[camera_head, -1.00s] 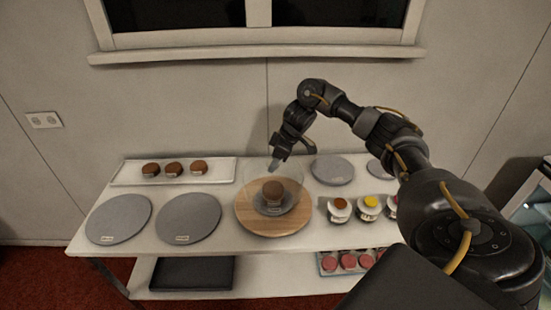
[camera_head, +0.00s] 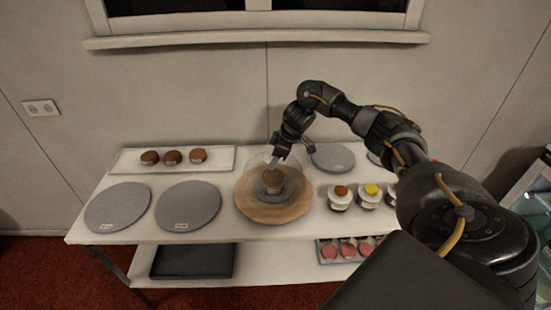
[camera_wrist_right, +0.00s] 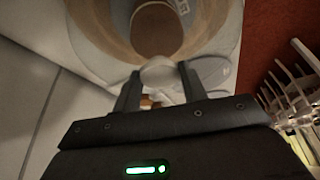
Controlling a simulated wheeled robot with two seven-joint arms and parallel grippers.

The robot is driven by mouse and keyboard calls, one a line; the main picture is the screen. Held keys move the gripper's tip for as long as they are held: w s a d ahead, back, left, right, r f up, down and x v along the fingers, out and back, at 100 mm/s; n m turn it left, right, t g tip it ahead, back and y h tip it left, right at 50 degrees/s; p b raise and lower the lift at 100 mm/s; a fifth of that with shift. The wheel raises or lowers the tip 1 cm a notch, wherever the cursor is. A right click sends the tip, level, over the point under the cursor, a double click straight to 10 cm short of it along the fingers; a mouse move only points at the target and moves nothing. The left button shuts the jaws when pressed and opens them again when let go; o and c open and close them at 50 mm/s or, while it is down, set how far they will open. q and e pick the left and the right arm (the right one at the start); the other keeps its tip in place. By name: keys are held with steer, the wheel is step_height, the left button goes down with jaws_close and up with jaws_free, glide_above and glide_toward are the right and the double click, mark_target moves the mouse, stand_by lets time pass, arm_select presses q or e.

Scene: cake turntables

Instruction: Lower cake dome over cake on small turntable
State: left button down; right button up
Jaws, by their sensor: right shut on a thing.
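A clear cake dome (camera_head: 250,172) surrounds the brown cake (camera_head: 272,183) in the head view. The cake sits on a small grey turntable (camera_head: 289,192) on a round wooden board (camera_head: 270,214). My right gripper (camera_head: 274,164) is above the cake, shut on the dome's knob, and the knob (camera_wrist_right: 157,75) shows between its fingers in the right wrist view. The cake (camera_wrist_right: 158,30) shows through the dome there. The dome's lower rim is faint, so I cannot tell whether it touches the board or turntable. My left gripper is not in view.
Two large grey turntables (camera_head: 117,207) (camera_head: 188,206) lie left of the board. A white tray (camera_head: 222,157) with small brown cakes is behind them. Topped cakes (camera_head: 340,197) stand to the right. Another grey disc (camera_head: 333,157) lies behind. A wall rises behind the table.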

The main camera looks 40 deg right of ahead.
steer(key=shift+f, duration=0.4)
stand_by(0.3)
steer(key=o, duration=1.4)
steer(key=shift+o, duration=0.2)
step_height(320, 180, up, 7)
steer(key=p, duration=0.8)
steer(key=shift+s, duration=0.1)
